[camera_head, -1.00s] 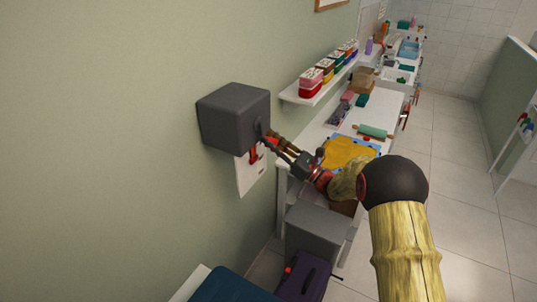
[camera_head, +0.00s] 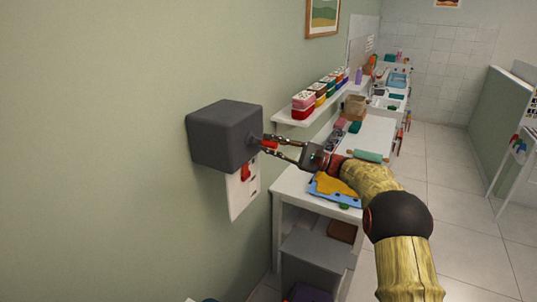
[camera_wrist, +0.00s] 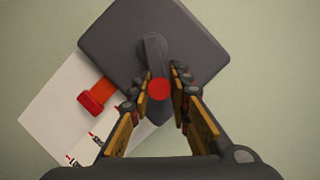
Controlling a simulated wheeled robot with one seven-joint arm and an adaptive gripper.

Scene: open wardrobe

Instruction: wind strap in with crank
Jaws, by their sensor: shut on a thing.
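A dark grey winch box (camera_head: 222,136) is fixed to the wall at centre left in the head view. In the wrist view the box (camera_wrist: 195,40) fills the upper middle, with a grey crank arm (camera_wrist: 152,52) on its face. The crank's red knob (camera_wrist: 159,89) lies between my fingertips. My gripper (camera_head: 270,144) is shut on this knob, and its two fingers (camera_wrist: 160,92) flank it in the wrist view. A red strap end (camera_head: 246,171) hangs below the box over a white panel; its red piece (camera_wrist: 97,98) shows left of the fingers in the wrist view.
A white panel (camera_head: 238,198) with lettering hangs on the wall under the box. A white table (camera_head: 290,186) and a shelf of colourful containers (camera_head: 290,118) stand along the wall to the right. The floor (camera_head: 455,190) at right is open.

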